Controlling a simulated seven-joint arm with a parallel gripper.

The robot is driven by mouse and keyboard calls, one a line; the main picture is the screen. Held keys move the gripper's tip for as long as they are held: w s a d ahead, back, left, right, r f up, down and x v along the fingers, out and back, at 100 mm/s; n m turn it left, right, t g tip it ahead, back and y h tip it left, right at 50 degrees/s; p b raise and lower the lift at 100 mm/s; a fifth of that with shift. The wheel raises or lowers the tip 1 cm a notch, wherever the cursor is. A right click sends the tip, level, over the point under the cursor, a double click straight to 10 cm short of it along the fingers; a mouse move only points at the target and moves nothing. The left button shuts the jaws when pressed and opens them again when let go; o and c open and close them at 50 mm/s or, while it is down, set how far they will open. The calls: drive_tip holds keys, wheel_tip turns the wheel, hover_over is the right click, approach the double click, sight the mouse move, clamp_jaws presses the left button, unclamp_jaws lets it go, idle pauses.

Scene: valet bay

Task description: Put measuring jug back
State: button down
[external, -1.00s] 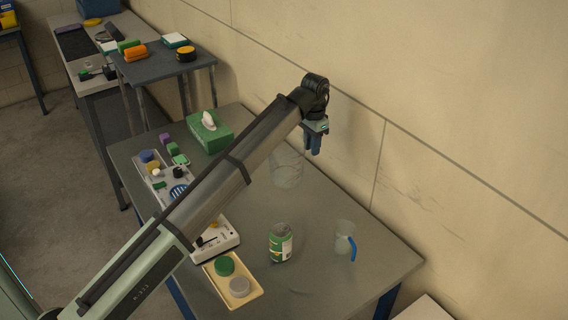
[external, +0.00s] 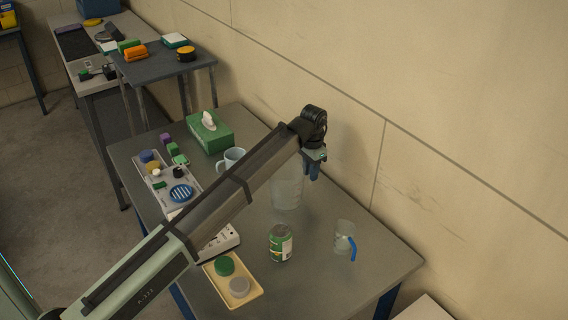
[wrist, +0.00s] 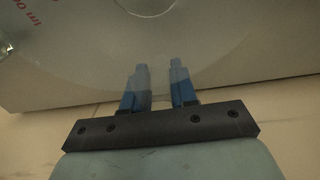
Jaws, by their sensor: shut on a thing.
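The clear measuring jug (external: 287,192) shows beside my gripper in the external view, partly behind my arm. In the wrist view its clear round body (wrist: 205,35) fills the top, with red print at the upper left. My gripper (external: 313,172) is shut on the jug's clear wall. The blue fingers (wrist: 160,85) show in the wrist view with the thin clear wall between them. Whether the jug's base touches the table is hard to tell. A smaller clear jug with a blue handle (external: 344,236) stands to the right on the table.
A green-labelled can (external: 280,243) stands close in front of the held jug. A cream tray (external: 250,293) with two round lids is at the front. A pale mug (external: 225,165), a green tissue box (external: 210,133) and a grey organiser (external: 200,187) are to the left. The wall runs behind.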

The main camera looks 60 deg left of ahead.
drive_tip(key=shift+f, duration=0.1)
drive_tip(key=c, duration=0.9)
unclamp_jaws()
wheel_tip(320, 180, up, 12)
drive_tip(key=shift+r, duration=0.1)
